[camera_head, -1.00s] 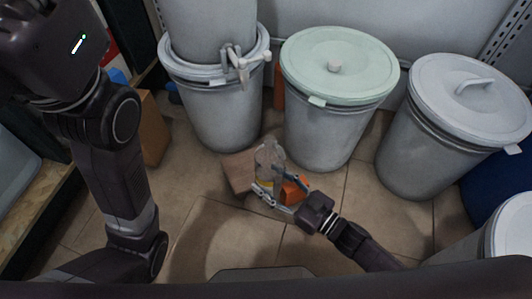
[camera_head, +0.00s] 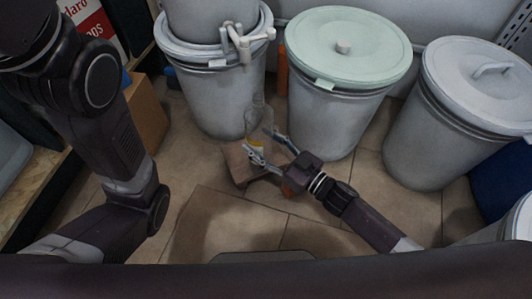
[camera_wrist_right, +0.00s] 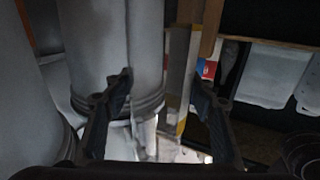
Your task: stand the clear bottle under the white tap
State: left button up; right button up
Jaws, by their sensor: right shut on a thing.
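The clear bottle (camera_head: 258,122) is see-through, with a yellow patch near its base, and looks roughly upright. My right gripper (camera_head: 265,150) is shut on its lower part and hides some of it. The white tap (camera_head: 241,44) sticks out from the upper left drum. In the head view the bottle shows below the tap and a little to its right; the depth between them is hard to judge. In the right wrist view the two fingers (camera_wrist_right: 158,105) stand either side of the dim, see-through bottle. My left arm shows at the left, but its gripper is out of view.
The tap's drum stands on a lower grey drum (camera_head: 215,105). A green-lidded drum (camera_head: 350,50) and a grey drum (camera_head: 470,90) stand to the right. A brown block (camera_head: 238,165) and a partly hidden orange thing (camera_head: 287,188) are on the floor near my right gripper. A cardboard box (camera_head: 147,115) stands left.

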jog(key=w+a, duration=0.2)
jog(key=w, duration=0.4)
jog(key=shift+w+a+b, duration=0.25)
jog(key=shift+a+b, duration=0.05)
jog(key=shift+b, duration=0.1)
jog(key=shift+f, duration=0.1)
jog(key=shift+s+p, duration=0.1)
jog(key=shift+p, duration=0.4)
dwell(0.6)
